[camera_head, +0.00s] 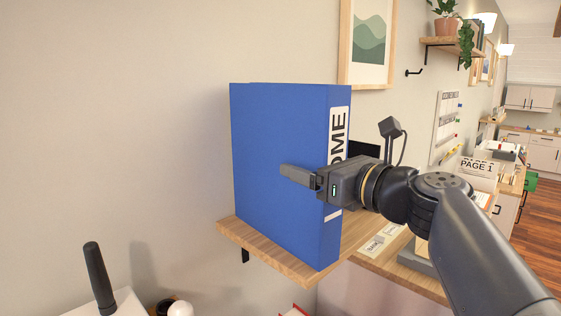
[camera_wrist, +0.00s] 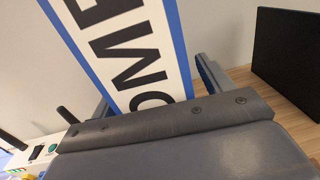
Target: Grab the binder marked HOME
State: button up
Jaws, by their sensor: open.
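The blue binder (camera_head: 280,165) stands upright on a small wooden wall shelf (camera_head: 262,250). Its white spine label shows the letters "OME" in part, with the rest hidden behind my gripper. In the wrist view the binder's label (camera_wrist: 135,50) fills the upper middle, its large dark letters reading "OME". My gripper (camera_head: 300,178) is at the binder's spine, with one finger along the broad blue face. In the wrist view my gripper (camera_wrist: 150,95) has a finger on each side of the spine, the jaws apart. I cannot tell whether the fingers touch the binder.
A dark panel (camera_wrist: 290,55) stands to the right of the binder in the wrist view. A wooden desk (camera_head: 400,272) lies below right. A black upright cylinder (camera_head: 99,275) stands at the lower left. A framed picture (camera_head: 366,45) hangs behind.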

jog(key=shift+w+a, duration=0.15)
jog(key=shift+w, duration=0.05)
jog(key=shift+c, duration=0.2)
jog(key=c, duration=1.5)
jog(key=shift+c, duration=0.2)
jog(key=shift+r, duration=0.15)
